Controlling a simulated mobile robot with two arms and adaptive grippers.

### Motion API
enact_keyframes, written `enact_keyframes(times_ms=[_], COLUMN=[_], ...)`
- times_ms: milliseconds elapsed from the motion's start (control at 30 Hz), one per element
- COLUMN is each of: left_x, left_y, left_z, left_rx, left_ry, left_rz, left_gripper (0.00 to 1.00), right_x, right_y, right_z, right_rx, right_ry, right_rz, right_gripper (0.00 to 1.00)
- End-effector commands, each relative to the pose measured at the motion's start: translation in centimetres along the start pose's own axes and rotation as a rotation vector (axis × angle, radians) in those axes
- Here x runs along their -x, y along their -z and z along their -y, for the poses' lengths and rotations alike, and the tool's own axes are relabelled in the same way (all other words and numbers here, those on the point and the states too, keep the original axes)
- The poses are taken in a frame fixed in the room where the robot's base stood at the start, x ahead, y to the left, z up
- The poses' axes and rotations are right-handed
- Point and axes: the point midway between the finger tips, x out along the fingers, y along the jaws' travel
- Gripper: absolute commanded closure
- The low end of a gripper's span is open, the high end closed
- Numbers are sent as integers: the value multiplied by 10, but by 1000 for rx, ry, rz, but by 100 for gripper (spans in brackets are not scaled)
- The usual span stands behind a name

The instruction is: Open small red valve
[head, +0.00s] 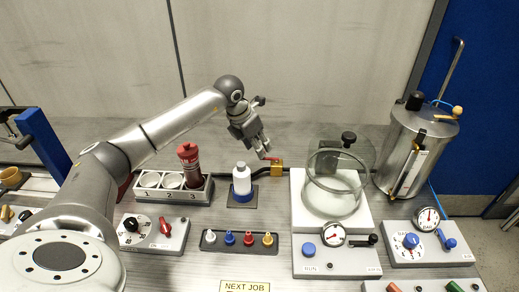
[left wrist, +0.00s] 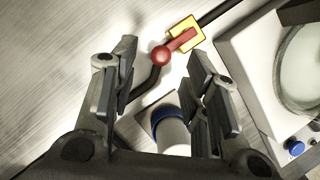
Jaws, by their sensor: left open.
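The small red valve shows as a red handle (head: 270,158) on a yellow body (head: 277,167), in a dark hose line behind the white bottle. In the left wrist view its red ball-ended handle (left wrist: 161,56) and yellow body (left wrist: 186,35) lie just beyond the fingertips. My left gripper (head: 262,135) is open and empty, close above the valve. In the left wrist view the left gripper (left wrist: 163,75) has its fingers spread to either side of the handle's ball, with no contact visible. My right gripper is not in view.
A rack (head: 158,195) with a red-topped bottle is left.

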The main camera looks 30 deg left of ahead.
Motion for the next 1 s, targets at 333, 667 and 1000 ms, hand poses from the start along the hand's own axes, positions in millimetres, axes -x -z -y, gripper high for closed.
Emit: enact_keyframes(times_ms=[333,667,1000], left_x=[71,88,88], left_y=[-1,0,0], left_z=[-1,0,0], left_rx=[1,1,1], left_ry=[-2,0,0], left_rz=[2,-1,-1], left_gripper=[58,58,58], right_x=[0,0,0], right_y=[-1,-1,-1], right_z=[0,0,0], right_rx=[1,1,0], right_ry=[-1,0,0], right_rz=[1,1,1], right_gripper=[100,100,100])
